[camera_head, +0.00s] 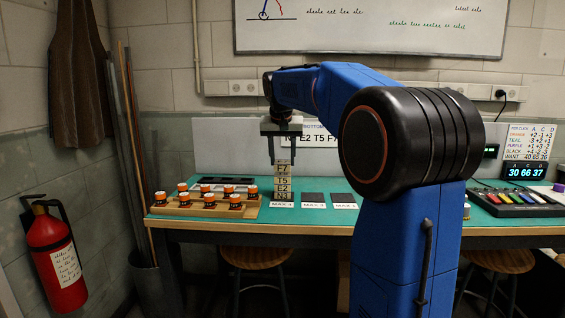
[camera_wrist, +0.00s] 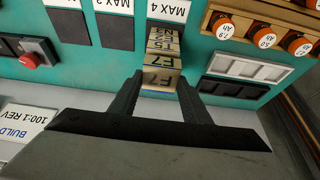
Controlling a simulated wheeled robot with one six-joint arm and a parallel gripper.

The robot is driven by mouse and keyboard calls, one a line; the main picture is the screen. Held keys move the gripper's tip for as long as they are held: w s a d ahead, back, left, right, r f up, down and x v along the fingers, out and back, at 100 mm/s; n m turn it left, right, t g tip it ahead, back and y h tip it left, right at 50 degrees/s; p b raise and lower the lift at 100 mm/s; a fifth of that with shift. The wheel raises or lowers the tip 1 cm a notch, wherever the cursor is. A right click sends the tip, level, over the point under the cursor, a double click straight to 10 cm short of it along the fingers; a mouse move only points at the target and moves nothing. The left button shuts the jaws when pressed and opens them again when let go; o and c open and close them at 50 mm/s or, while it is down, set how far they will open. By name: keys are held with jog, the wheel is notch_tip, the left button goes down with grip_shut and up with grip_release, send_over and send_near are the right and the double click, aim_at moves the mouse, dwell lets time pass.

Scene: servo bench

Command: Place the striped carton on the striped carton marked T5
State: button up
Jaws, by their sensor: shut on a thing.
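The striped carton marked F7 (camera_head: 283,169) is at the top of a column of striped cartons, directly over the striped carton marked T5 (camera_head: 283,181). Whether it touches T5 or hangs just above it I cannot tell. Below T5 are the cartons marked E2 (camera_head: 283,188) and N3 (camera_head: 283,196). My gripper (camera_head: 284,162) points down from above, with its fingers on either side of the F7 carton, shut on it. In the wrist view the F7 carton (camera_wrist: 160,78) lies between the fingertips (camera_wrist: 163,85), with T5 (camera_wrist: 162,46) beyond it.
A wooden rack of orange-capped jars (camera_head: 208,203) stands left of the column. Two empty dark pads (camera_head: 313,198) lie to its right. A sign panel (camera_head: 222,150) stands behind. A keyed device (camera_head: 515,200) is at the far right of the green bench.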

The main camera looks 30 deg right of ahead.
jog(key=shift+f, duration=0.6)
jog(key=shift+f, duration=0.1)
jog(key=o, duration=1.1)
jog(key=shift+c, duration=0.2)
jog(key=v, duration=1.2)
jog(key=shift+s, duration=0.1)
